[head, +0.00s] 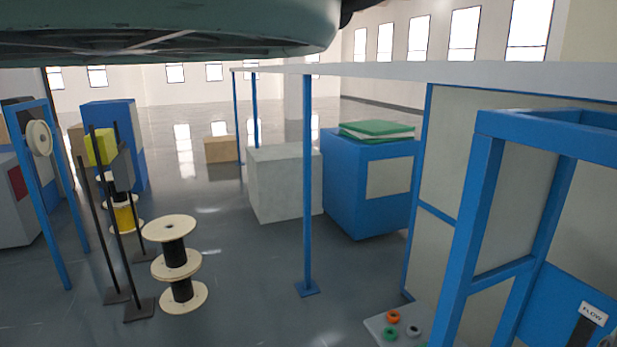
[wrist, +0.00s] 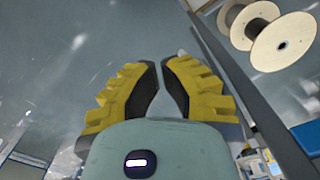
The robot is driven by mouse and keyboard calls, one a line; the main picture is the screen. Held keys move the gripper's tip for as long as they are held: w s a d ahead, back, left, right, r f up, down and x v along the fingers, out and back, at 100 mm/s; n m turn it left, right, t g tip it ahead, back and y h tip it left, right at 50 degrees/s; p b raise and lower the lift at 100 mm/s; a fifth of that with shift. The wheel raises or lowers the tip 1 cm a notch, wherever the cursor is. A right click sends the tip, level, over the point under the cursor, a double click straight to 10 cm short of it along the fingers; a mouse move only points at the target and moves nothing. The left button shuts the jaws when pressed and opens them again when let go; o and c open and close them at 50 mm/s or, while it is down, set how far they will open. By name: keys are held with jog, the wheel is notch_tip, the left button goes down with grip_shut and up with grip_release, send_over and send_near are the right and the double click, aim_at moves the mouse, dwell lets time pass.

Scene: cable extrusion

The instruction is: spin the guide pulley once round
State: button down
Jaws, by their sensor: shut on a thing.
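A cream round wheel (head: 38,138), which looks like the guide pulley, is mounted on a blue upright frame at the far left in the head view. In the wrist view my gripper (wrist: 164,68) has its two yellow and black fingers close together, with a narrow gap between the tips. A small pale piece (wrist: 182,52) shows by the right fingertip. I cannot make out what the fingers hold. The head view does not show my gripper, so its place relative to the wheel is unclear.
Wooden spools (head: 172,228) stand on the floor beside dark thin posts (head: 116,215). A blue post (head: 307,180) stands mid-view. A blue machine frame (head: 480,200) fills the right. In the wrist view a dark bar (wrist: 240,85) runs right of the fingers, with spools (wrist: 283,42) beyond.

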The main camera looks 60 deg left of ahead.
jog(key=shift+f, duration=0.1)
jog(key=d+b, duration=0.1)
jog(key=b, duration=0.1)
jog(key=d+b, duration=0.2)
jog(key=s+d+b, duration=0.1)
jog(key=b, duration=0.1)
jog(key=shift+d+f, duration=0.15)
jog(key=shift+f, duration=0.15)
jog(key=shift+s+d+r+b, duration=0.15)
jog(key=shift+d+b, duration=0.3)
jog(key=shift+b, duration=0.2)
jog(key=shift+d+r, duration=0.1)
jog(key=shift+r, duration=0.05)
